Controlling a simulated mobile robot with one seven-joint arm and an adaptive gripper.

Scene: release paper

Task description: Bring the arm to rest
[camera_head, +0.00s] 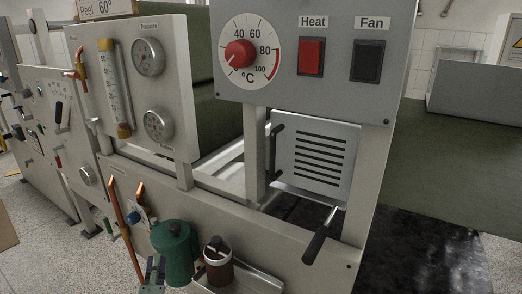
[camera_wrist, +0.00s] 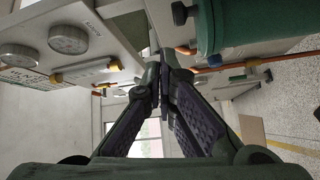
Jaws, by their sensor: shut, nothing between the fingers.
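My gripper (camera_wrist: 160,70) is in the wrist view, its two dark fingers meeting at the tips with nothing between them. It points toward the machine's side, with the dial gauges (camera_wrist: 67,39) up left and the green canister (camera_wrist: 232,25) up right. I cannot tell whether the fingers touch anything behind them. In the head view I cannot make out my gripper with certainty; a small grey-green part shows beside the canister (camera_head: 174,245) at the lower edge.
The machine carries a red temperature dial (camera_head: 239,54), a red Heat switch (camera_head: 311,56) and a dark Fan switch (camera_head: 367,60). A slotted metal panel (camera_head: 315,150) and a black-handled lever (camera_head: 317,240) are below. Orange pipes and a brown pot (camera_head: 218,265) crowd the front.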

